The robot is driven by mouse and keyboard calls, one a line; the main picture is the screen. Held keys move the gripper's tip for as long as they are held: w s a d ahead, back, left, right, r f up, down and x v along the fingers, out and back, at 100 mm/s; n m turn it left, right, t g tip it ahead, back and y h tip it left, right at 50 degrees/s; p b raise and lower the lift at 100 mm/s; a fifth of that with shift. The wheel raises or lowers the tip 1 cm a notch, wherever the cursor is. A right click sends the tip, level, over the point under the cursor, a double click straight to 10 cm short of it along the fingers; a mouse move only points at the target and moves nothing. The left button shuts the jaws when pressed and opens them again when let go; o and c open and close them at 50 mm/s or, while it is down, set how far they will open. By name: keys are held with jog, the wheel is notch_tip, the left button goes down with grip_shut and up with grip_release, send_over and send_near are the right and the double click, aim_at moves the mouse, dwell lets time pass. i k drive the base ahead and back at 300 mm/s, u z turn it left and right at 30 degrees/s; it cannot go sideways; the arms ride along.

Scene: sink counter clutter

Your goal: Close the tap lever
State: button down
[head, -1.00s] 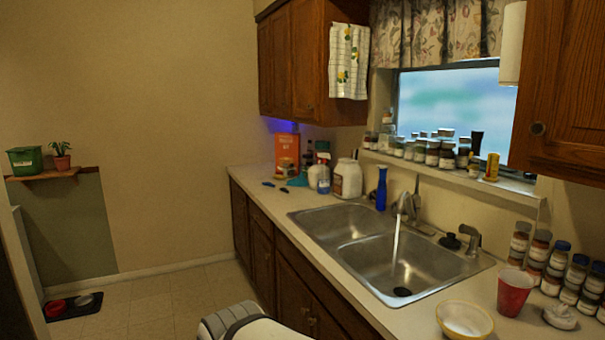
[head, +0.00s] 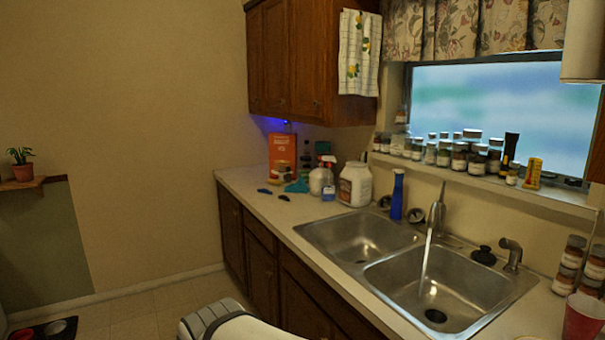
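The metal tap (head: 437,213) stands behind the double steel sink (head: 395,262), near the divider between its basins. A thin lever (head: 442,190) appears to stick up from the top of the tap. A stream of water (head: 425,262) runs from the spout into the right basin, near the dark drain (head: 436,316). A white and grey part of my arm shows at the bottom of the picture, in front of the cabinets and well apart from the tap. My gripper is not visible.
A blue bottle (head: 397,195) stands just left of the tap. A black stopper (head: 484,256) and a small metal spout (head: 511,254) are to its right. Jars (head: 458,156) line the window sill (head: 480,182). A red cup (head: 583,318) stands at the right. The counter front-left (head: 262,212) is clear.

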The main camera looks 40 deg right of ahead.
aim_at(441, 199)
jog(key=u, duration=0.05)
jog(key=i, duration=2.4)
jog(key=z, duration=3.45)
jog(key=i, duration=1)
jog(key=u, duration=0.1)
